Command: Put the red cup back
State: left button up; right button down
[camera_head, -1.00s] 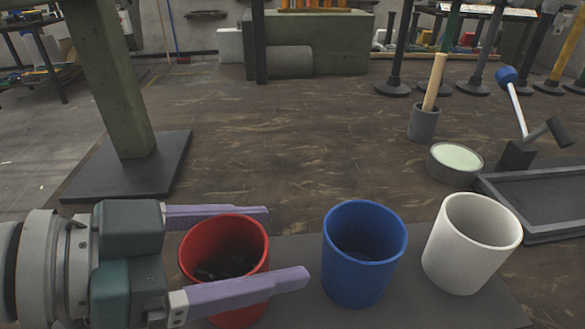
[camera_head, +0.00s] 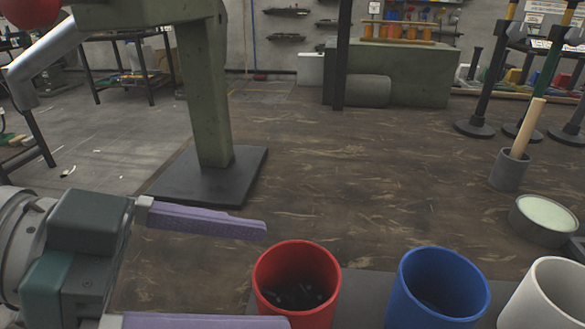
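The red cup (camera_head: 297,284) stands upright on the dark mat (camera_head: 362,300), with small dark pieces inside. It is left of the blue cup (camera_head: 440,290). My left gripper (camera_head: 236,276) is open and empty, its two lilac fingers spread wide. The fingers point right; the far fingertip is left of the cup, apart from it, and the near finger runs along the bottom edge of the picture. The lower part of the red cup is hidden by the near finger and the picture edge. My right gripper is not in view.
A white cup (camera_head: 552,297) stands at the lower right. A green press column (camera_head: 205,90) on a dark base plate (camera_head: 212,176) rises behind my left gripper. A grey holder (camera_head: 509,170) and a round tub (camera_head: 543,219) stand at right. The middle of the bench is clear.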

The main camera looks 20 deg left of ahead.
pick_arm(q)
jog(key=v, duration=0.4)
jog(key=shift+s+r, duration=0.1)
